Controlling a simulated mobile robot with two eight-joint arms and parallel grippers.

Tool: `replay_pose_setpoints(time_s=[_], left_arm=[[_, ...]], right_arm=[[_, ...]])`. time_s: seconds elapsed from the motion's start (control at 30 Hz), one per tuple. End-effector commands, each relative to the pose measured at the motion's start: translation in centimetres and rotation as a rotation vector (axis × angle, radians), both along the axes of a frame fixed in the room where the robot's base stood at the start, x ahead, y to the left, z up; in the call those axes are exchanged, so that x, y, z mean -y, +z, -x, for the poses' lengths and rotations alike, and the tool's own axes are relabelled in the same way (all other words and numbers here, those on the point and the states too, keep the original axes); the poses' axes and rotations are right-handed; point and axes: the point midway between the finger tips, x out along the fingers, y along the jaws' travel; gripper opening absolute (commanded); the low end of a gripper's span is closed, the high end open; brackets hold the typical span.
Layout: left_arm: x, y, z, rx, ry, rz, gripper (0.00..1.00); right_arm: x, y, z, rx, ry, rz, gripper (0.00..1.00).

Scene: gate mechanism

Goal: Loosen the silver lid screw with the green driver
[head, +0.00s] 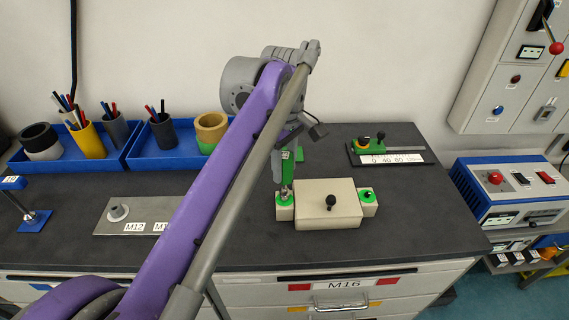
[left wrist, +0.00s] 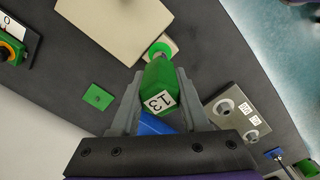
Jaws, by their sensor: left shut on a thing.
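My left gripper (head: 284,166) is shut on the green driver (head: 288,171), which points down over the left tab (head: 285,212) of the beige box (head: 327,206).
A grey plate (head: 128,215) labelled M12 lies to the left. Blue trays (head: 125,157) with pen cups stand behind it. A scale fixture (head: 390,157) is at the back right. A green square (left wrist: 97,98) lies behind the box. Dark bench top between is clear.

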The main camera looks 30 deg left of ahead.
Motion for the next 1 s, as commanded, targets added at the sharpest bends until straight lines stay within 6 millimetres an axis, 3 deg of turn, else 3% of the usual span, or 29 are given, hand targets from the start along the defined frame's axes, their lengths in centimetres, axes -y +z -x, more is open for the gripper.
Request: replay_pose_setpoints(time_s=[0.2, 1.0], left_arm=[[0.0, 0.0, 0.0, 0.000, 0.078, 0.000, 0.00], [0.0, 1.3, 0.0, 0.001, 0.077, 0.000, 0.00]], right_arm=[[0.0, 0.2, -0.1, 0.002, 0.000, 0.000, 0.50], [0.0, 1.3, -0.7, 0.013, 0.000, 0.000, 0.50]])
